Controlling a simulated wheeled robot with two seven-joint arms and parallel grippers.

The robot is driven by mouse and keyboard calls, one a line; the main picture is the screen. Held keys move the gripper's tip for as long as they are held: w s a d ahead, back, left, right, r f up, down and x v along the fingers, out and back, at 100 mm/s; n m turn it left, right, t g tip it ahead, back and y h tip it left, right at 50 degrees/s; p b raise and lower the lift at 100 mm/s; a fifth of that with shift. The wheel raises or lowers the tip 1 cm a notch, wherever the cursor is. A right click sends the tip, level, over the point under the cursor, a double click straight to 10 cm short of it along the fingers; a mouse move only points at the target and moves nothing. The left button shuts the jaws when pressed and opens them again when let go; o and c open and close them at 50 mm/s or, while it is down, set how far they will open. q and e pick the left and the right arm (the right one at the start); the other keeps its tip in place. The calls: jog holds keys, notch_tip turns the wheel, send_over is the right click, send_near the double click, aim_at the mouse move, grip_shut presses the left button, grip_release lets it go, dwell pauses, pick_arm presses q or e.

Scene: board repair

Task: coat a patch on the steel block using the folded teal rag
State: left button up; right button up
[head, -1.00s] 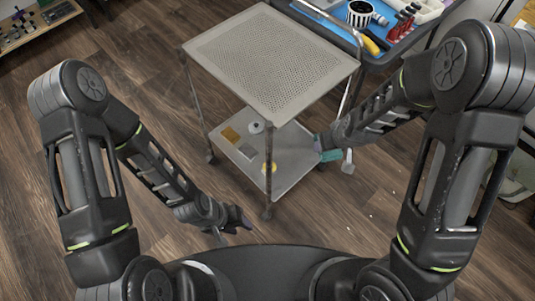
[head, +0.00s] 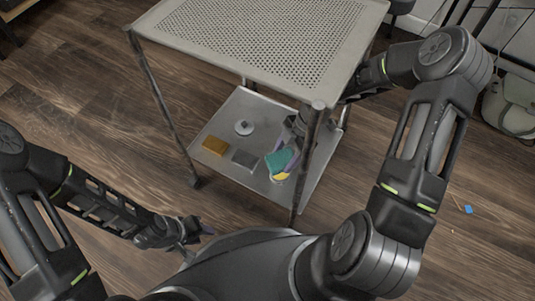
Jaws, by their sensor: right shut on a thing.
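The steel block (head: 245,159) is a flat grey square lying on the lower shelf (head: 228,176) of the cart. The folded teal rag (head: 279,161) is in my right gripper (head: 285,162), which is shut on it and reaches in over the lower shelf, to the right of the steel block. The rag is above or against a round yellow patch or dish (head: 280,177); I cannot tell if they touch. My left gripper (head: 201,229) is low at the front, away from the cart; its jaw opening is unclear.
An orange-brown block (head: 215,146) and a white round item (head: 243,128) lie near the steel block. The perforated top shelf (head: 262,35) and a front cart post (head: 309,160) stand over and beside my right gripper. The floor left of the cart is clear.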

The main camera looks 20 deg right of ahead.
aim_at(282, 165)
jog(key=shift+w+a+f, duration=0.1)
jog(key=shift+w+f, duration=0.1)
jog(key=shift+w, duration=0.15)
pick_arm(q)
jog(key=shift+w+a+f, duration=0.25)
jog(key=shift+w+a, duration=0.05)
jog(key=shift+f, duration=0.1)
pick_arm(e)
jog(key=shift+f, duration=0.15)
